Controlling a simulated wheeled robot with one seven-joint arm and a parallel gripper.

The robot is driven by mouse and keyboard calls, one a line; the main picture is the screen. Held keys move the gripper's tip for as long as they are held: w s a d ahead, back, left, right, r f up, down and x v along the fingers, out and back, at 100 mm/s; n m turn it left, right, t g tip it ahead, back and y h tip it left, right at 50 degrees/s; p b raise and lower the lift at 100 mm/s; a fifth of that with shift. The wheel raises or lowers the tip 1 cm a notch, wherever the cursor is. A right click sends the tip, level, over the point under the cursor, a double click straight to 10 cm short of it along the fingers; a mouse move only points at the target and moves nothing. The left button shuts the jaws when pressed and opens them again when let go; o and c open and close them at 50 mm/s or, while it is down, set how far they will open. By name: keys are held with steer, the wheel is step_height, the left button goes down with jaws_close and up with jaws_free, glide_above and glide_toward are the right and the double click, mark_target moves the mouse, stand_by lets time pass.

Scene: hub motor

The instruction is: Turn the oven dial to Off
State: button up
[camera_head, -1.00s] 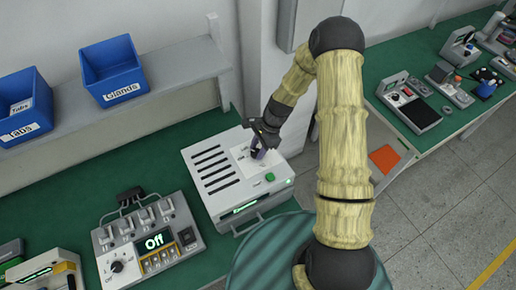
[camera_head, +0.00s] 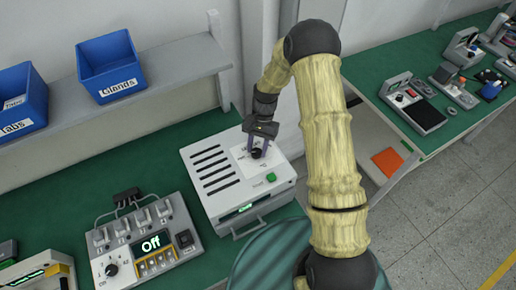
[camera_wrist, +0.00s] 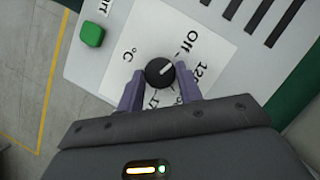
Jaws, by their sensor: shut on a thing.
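The oven is a pale box (camera_head: 285,190) with dark slots, a green button and a lit front display too small to read. Its black round dial (camera_wrist: 160,72) sits on a white printed panel (camera_wrist: 135,30). In the wrist view the dial's white pointer line lies between the "Off" mark and the "12…" mark beside it. Lower marks are partly hidden by the fingers. My gripper (camera_wrist: 160,88) has one purple finger on each side of the dial and is shut on it. In the head view my gripper (camera_head: 258,146) reaches down onto the oven top.
A control unit (camera_head: 120,245) with switches, its own knob and a display reading "Off" stands left of the oven. Blue bins (camera_head: 110,68) sit on the shelf behind. Several devices stand on the right table (camera_head: 385,65).

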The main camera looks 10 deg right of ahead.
steer(key=shift+w+n, duration=0.1)
steer(key=shift+n, duration=0.5)
steer(key=o, duration=1)
steer(key=b+v, duration=0.1)
steer(key=v, duration=0.4)
steer(key=b+v, duration=0.2)
steer(key=v, duration=0.4)
steer(key=b+v, duration=0.2)
steer(key=v, duration=0.4)
steer(key=shift+a+r, duration=0.25)
